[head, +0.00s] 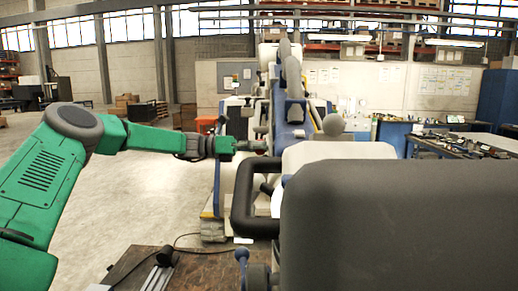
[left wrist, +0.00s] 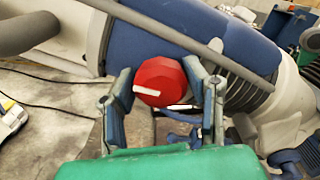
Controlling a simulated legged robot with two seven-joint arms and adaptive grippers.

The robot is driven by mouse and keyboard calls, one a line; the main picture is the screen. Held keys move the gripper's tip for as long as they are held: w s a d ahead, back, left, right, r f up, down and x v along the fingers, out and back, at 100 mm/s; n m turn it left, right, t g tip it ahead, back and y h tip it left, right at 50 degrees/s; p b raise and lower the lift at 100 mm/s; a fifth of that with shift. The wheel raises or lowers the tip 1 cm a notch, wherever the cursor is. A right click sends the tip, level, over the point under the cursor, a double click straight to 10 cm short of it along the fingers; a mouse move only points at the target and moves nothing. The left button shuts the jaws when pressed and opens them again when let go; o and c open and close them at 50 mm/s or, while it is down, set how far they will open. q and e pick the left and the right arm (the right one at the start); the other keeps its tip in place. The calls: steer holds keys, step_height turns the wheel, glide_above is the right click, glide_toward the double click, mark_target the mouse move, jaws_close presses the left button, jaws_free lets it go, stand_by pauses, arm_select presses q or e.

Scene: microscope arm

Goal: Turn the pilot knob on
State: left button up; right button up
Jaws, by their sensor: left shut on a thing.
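The pilot knob (left wrist: 158,84) is a red, many-sided knob with a white pointer line, seen in the left wrist view. It sits in front of the blue and grey microscope arm (left wrist: 160,38). My left gripper (left wrist: 162,88) has one finger on each side of the knob and is shut on it. The white line points to the left and slightly up in that view. In the head view my left gripper (head: 250,146) reaches the side of the microscope arm (head: 288,92), and the knob cannot be made out there. My right gripper is in neither view.
A large dark grey padded block (head: 400,225) fills the lower right of the head view. A black looped handle (head: 242,200) stands below my left gripper. A grey bar (left wrist: 150,25) crosses just above the knob. Open floor (head: 140,195) lies to the left.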

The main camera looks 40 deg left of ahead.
arm_select(q)
steer(key=shift+w+a+r+n, duration=0.1)
steer(key=shift+r+n, duration=0.15)
steer(key=shift+n, duration=0.65)
steer(key=shift+f, duration=0.15)
steer(key=o, duration=1.1)
steer(key=shift+o, duration=0.2)
steer(key=shift+w+a+f, duration=0.1)
steer(key=shift+w+f, duration=0.05)
steer(key=shift+f, duration=0.05)
steer(key=v, duration=1.2)
steer(key=shift+a+f, duration=0.2)
steer(key=shift+a, duration=0.05)
steer(key=shift+w+d, duration=0.1)
steer(key=shift+d+r, duration=0.1)
